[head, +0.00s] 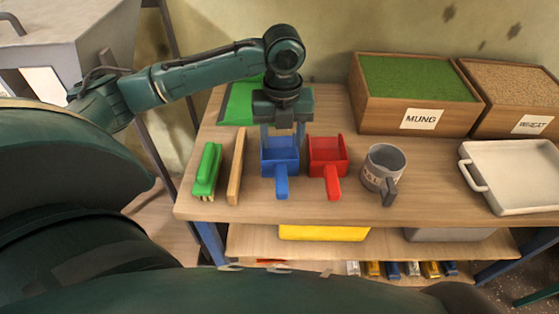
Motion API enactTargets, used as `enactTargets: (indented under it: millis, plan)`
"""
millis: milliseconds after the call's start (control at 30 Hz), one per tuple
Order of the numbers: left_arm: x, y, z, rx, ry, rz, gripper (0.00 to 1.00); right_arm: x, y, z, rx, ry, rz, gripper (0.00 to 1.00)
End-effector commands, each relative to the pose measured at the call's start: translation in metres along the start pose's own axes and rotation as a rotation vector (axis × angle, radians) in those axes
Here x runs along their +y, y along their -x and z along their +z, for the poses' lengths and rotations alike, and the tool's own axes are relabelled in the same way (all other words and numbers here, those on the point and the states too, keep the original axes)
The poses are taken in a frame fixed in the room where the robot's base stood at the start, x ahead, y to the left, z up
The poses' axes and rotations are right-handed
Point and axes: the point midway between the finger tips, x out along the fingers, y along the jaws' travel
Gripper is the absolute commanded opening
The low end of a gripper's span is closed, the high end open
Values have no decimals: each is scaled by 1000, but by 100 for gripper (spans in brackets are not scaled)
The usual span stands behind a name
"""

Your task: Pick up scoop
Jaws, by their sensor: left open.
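A blue scoop (281,168) lies on the wooden table with its handle toward me. A red scoop (329,158) lies just to its right, handle also toward me. My left gripper (283,138) points down at the back of the blue scoop's pan. Its two fingers are apart, one near each side of the pan, with nothing seen held between them. I cannot tell whether the fingers touch the scoop. My right gripper is not in view.
A green brush (207,170) and a wooden stick (236,166) lie left of the blue scoop. A grey mug (383,167) stands right of the red scoop. Boxes labelled MUNG (416,94) and WHEAT (513,97) stand behind. A white tray (512,177) is at right.

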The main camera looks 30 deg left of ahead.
Motion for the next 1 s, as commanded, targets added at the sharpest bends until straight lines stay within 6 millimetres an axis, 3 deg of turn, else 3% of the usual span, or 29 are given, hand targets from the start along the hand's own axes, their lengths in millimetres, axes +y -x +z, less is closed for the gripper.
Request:
enactTargets:
  millis: [333, 1000]
  plan:
    - [1, -61, 0, 4, -4, 2, 53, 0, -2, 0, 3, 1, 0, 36]
    - [3, -127, 1, 0, -4, 1, 53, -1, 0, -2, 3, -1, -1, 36]
